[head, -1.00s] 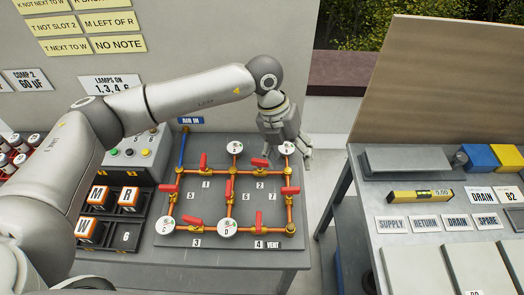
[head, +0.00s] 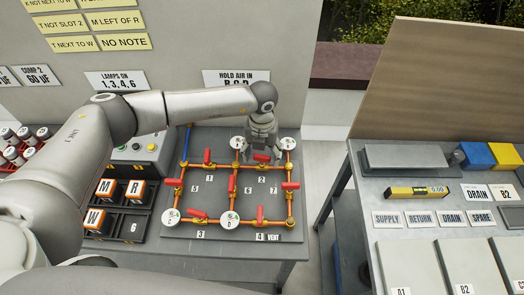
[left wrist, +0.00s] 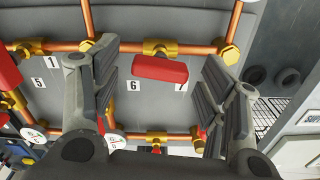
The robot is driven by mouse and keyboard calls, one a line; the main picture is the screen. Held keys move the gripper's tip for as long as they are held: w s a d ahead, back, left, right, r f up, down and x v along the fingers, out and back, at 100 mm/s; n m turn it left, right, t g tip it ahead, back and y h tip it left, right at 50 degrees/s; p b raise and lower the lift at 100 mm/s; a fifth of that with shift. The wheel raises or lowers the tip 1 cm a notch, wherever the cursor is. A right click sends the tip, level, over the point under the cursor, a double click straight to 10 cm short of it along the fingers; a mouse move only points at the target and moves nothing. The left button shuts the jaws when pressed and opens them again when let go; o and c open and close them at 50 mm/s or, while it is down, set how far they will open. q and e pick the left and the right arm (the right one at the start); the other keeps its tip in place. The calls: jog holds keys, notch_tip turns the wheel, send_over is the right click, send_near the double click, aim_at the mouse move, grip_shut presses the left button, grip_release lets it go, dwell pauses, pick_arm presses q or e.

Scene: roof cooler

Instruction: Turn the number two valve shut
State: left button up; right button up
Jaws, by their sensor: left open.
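The number two valve has a red handle (head: 261,157) on the upper right run of copper pipe, above the 2 label (head: 262,180). My left gripper (head: 263,157) is open above this valve, pointing down. In the left wrist view the red handle (left wrist: 160,68) lies between the two spread fingers, roughly along the pipe. I see a gap on both sides, so the fingers do not appear to grip it. The brass valve body (left wrist: 155,47) shows behind the handle. My right gripper is not in view.
Other red-handled valves sit close by, such as the number 7 one (head: 290,186) and the number 1 one (head: 208,157). White gauges (head: 288,144) stand at pipe corners. A second table (head: 350,200) is at the right, across a gap.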

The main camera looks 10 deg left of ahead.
pick_arm(q)
jog(key=shift+f, duration=0.25)
jog(key=c, duration=1)
jog(key=shift+f+m+b, duration=0.2)
jog(key=shift+m+b, duration=0.5)
jog(key=shift+b, duration=0.45)
jog(key=m+b, duration=1.1)
jog(key=b, duration=0.3)
jog(key=shift+r+m+b, duration=0.25)
jog(key=shift+m+b, duration=0.8)
jog(key=shift+m, duration=0.25)
